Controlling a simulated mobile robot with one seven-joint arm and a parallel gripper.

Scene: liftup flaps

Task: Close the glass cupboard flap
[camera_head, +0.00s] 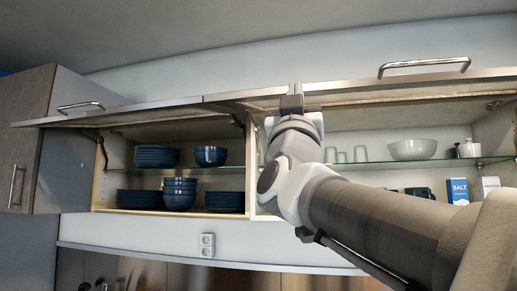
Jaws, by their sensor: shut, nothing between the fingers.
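The right cupboard (257,165) holds glasses, and its flap (440,90) is lifted open, sticking out above the opening. A metal bar handle (425,65) sits on that flap near its front edge. My gripper (292,100) is shut and empty, at the left end of this flap, near the gap to the left flap (150,109). It overlaps the flap edges in the picture; whether it touches them I cannot tell. My arm hides the left part of the right cupboard.
The left cupboard (97,190) is also open, its flap lifted, with blue plates (156,156) and bowls (210,156) inside. Right shelves hold glasses (345,156), a white bowl (412,149) and a blue salt box (457,191). A closed wooden cabinet (30,140) stands far left.

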